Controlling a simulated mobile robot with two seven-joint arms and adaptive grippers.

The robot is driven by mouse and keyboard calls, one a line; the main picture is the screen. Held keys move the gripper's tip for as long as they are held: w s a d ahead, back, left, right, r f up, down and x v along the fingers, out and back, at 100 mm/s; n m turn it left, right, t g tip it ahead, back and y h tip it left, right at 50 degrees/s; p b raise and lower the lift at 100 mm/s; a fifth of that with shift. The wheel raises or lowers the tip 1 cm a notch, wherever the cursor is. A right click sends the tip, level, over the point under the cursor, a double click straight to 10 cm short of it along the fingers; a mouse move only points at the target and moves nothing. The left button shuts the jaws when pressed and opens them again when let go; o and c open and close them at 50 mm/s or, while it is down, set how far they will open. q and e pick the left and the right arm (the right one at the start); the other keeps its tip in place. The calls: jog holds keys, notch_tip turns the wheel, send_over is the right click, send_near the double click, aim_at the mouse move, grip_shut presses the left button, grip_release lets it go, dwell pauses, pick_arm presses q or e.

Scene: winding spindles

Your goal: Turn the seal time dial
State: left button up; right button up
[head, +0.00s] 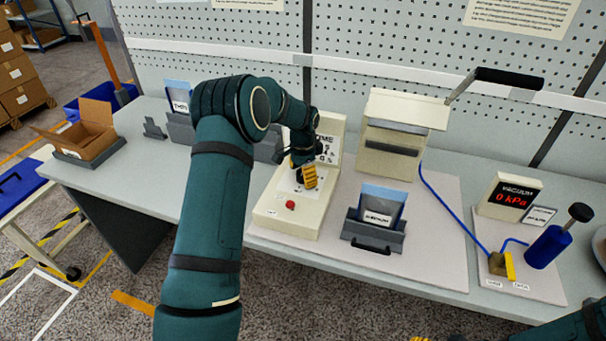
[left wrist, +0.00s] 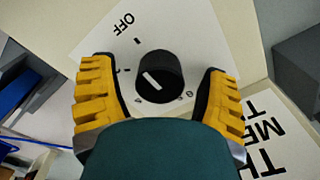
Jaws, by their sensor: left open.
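The black round dial (left wrist: 160,77) with a white pointer line shows in the left wrist view on a white plate. "OFF" and small number marks are printed around it. The line points to the upper left in that picture. In the head view the dial sits on a cream control box (head: 276,216) and is mostly hidden by my gripper. My left gripper (head: 305,178) is open over the box. In the left wrist view its yellow fingers (left wrist: 158,80) stand on either side of the dial, with a visible gap on each side. My right gripper is not seen.
A red button (head: 291,205) sits on the box's front. A cream sealer with a raised lever handle (head: 508,78) stands to the right, behind a tray holding a pouch (head: 381,205). A vacuum display (head: 515,198) and blue hose (head: 446,212) are further right.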

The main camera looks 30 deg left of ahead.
pick_arm(q)
jog(key=shift+c, duration=0.2)
jog(key=c, duration=1.2)
jog(key=n, duration=0.5)
jog(key=shift+n, duration=0.4)
jog(key=n, duration=0.6)
jog(key=n+p, duration=0.1)
jog(key=n, duration=0.4)
jog(key=shift+n, duration=0.4)
jog(key=n+p, duration=0.1)
jog(key=n, duration=0.4)
jog(key=shift+n, duration=0.7)
